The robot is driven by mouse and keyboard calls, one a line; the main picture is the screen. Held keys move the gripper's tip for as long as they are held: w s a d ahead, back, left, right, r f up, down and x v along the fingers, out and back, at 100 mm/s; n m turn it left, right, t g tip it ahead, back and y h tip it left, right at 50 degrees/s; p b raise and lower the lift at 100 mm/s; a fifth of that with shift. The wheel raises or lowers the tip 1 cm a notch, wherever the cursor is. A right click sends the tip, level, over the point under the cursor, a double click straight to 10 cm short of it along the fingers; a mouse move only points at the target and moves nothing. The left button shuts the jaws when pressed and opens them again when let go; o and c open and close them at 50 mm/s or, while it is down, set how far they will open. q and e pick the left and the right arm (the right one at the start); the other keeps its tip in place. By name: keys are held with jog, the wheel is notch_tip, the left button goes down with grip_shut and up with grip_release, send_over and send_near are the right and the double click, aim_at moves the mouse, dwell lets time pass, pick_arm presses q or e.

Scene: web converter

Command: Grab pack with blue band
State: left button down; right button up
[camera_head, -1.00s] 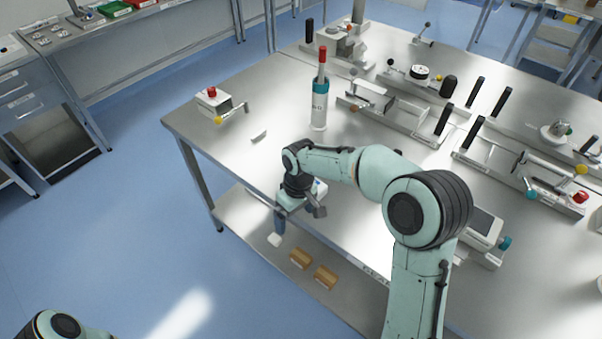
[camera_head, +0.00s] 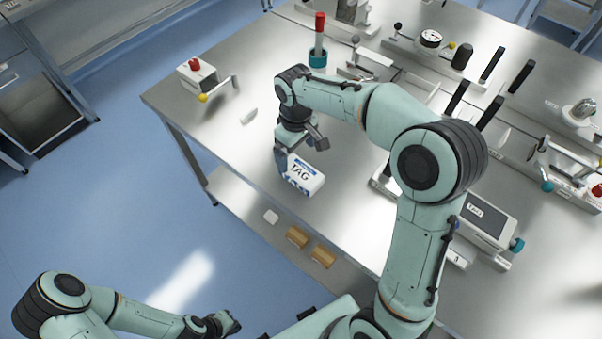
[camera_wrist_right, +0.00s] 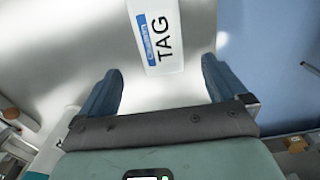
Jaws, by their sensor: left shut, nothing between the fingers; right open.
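The pack with the blue band (camera_head: 305,177) is a white box marked TAG. It lies on the metal table near its front left edge in the head view. In the right wrist view the pack (camera_wrist_right: 158,36) lies ahead, its near end around the line between the fingertips, with gaps on both sides. My right gripper (camera_head: 299,154) is open over the pack and partly hides it; its blue fingers also show in the wrist view (camera_wrist_right: 161,68). My left gripper (camera_head: 228,322) is shut and empty at the bottom of the head view, away from the table.
A bottle with a red top (camera_head: 319,45) stands behind my right arm. A screen device (camera_head: 483,220) and lever fixtures stand to the right. Brown boxes (camera_head: 297,237) lie on the lower shelf.

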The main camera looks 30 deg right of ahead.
aim_at(298, 169)
notch_tip(298, 169, down, 3)
jog(key=shift+r, duration=0.15)
jog(key=f, duration=0.5)
jog(key=shift+s, duration=0.3)
jog(key=c, duration=1.2)
jog(key=shift+o, duration=0.2)
jog(key=shift+r, duration=0.1)
